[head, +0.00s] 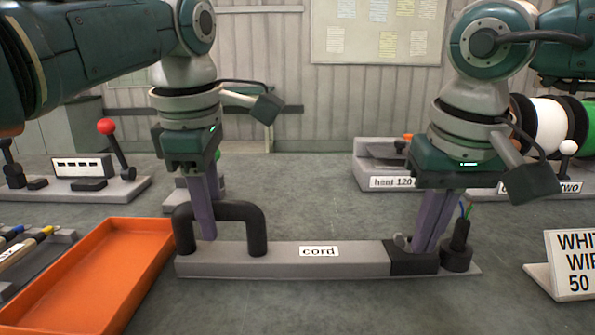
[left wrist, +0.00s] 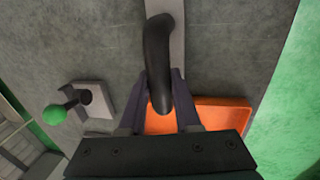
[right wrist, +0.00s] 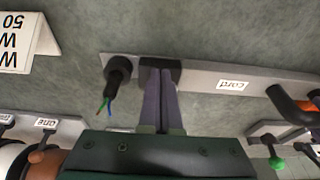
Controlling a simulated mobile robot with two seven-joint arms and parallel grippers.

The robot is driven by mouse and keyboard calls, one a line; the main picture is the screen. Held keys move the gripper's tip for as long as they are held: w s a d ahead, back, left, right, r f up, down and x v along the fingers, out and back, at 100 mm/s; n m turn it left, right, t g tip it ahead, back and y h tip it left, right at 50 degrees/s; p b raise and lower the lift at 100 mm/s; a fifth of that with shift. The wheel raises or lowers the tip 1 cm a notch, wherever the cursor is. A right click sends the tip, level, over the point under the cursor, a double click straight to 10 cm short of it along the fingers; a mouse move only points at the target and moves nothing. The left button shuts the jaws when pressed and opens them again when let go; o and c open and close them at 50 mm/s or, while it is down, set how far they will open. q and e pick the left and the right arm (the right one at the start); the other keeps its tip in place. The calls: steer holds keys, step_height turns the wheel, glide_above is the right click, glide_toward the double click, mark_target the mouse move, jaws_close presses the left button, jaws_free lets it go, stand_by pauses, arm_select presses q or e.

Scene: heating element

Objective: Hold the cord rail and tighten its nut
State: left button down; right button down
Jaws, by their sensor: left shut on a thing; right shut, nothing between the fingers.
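The cord rail (head: 290,265) is a long grey bar labelled "cord" on the table in the head view. A black arched handle (head: 240,211) stands at its left end. My left gripper (head: 207,232) is shut on this handle; the left wrist view shows the handle (left wrist: 158,65) between the fingers. At the rail's right end are a black block (head: 412,263) and a black post (head: 458,245) with coloured wire ends. My right gripper (head: 425,245) is shut and empty, its tips at the black block, which also shows in the right wrist view (right wrist: 172,72). I cannot make out the nut clearly.
An orange tray (head: 95,275) lies left of the rail. A red-knobbed lever unit (head: 85,180) stands behind it. A "heat 120" unit (head: 390,180) and wire spools (head: 550,125) are at the back right. A "WHITE WIRE 50" sign (head: 570,265) stands at right.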

steer(key=shift+w+a, duration=0.1)
steer(key=shift+a, duration=0.55)
steer(key=shift+a, duration=0.1)
steer(key=shift+s+a, duration=0.1)
steer(key=shift+s, duration=0.25)
steer(key=w+v, duration=0.1)
steer(key=v, duration=0.5)
steer(key=shift+w, duration=0.25)
steer(key=shift+r, duration=0.15)
steer(key=shift+s+d+f, duration=0.1)
steer(key=shift+d+f, duration=0.4)
steer(key=shift+f, duration=0.5)
steer(key=shift+s+d+f, duration=0.1)
steer(key=shift+d+f, duration=0.45)
steer(key=shift+f, duration=0.5)
steer(key=shift+d+f, duration=0.5)
steer(key=shift+f, duration=0.5)
